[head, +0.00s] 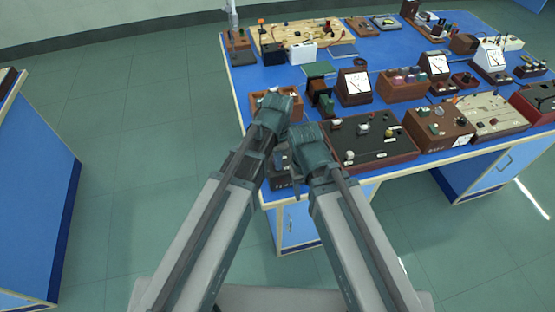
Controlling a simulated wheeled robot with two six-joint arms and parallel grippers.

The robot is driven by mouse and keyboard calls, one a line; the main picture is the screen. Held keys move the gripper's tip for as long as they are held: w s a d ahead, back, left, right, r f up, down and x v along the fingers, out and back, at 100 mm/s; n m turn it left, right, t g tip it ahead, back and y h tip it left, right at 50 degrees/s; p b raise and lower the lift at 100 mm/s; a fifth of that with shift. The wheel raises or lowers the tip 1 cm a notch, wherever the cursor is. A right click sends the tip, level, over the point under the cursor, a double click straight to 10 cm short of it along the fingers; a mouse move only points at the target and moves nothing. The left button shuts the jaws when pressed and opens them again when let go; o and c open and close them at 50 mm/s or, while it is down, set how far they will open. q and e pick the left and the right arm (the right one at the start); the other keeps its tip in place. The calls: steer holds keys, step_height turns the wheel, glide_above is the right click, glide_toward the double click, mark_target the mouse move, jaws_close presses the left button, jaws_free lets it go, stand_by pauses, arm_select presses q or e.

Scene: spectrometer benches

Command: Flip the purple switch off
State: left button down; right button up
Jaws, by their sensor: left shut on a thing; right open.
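I cannot make out a purple switch; it may be hidden behind my grippers or too small to tell. My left gripper (278,108) is over the front left corner of the blue bench, in front of a small open wooden box (263,96). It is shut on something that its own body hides. My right gripper (306,138) is open, just right of and lower than the left one, at the left edge of a black panel (372,145) with knobs. A dark box with lettering (284,181) shows partly below the grippers at the bench's front edge.
The blue bench (240,75) is crowded with meters (355,84), a wooden box with coloured items (403,82), a brown instrument box (440,128) and a pale board (490,115). Bare bench top shows at the left side. Another blue bench (40,190) stands far left, across open floor.

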arm_select(q)
steer(key=shift+s+a+f, duration=0.1)
steer(key=shift+f, duration=0.1)
arm_select(e)
steer(key=shift+f, duration=0.25)
